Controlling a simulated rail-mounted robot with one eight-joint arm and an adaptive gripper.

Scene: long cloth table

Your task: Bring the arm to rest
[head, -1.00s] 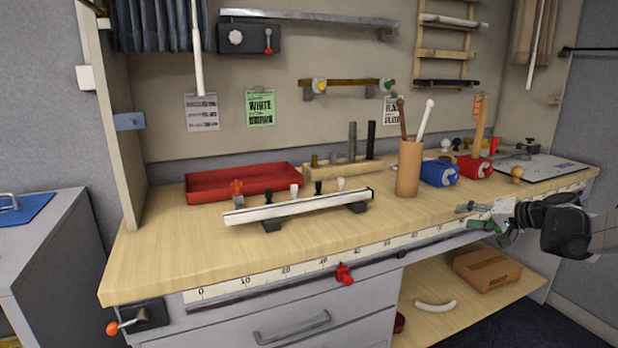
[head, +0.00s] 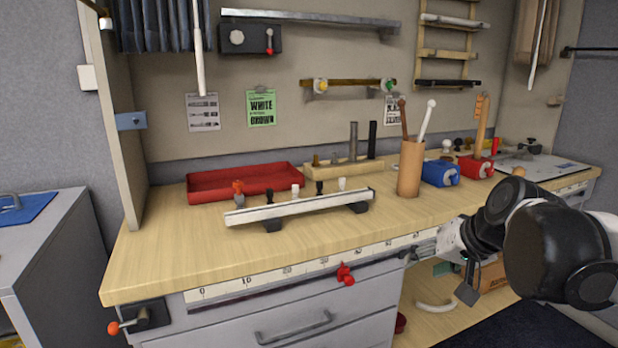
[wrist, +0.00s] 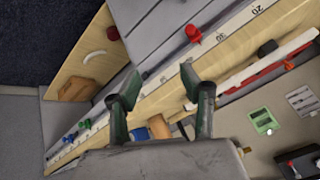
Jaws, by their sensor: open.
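My gripper (head: 424,247) is in front of the bench's front edge, near the right part of the ruler strip. In the wrist view my gripper (wrist: 160,90) shows two green-grey fingers spread apart, with nothing between them but the bench edge beyond. In the head view its fingers are partly hidden and small.
A red clamp (head: 345,274) sits on the front rail. A lower shelf holds a white curved piece (head: 434,306).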

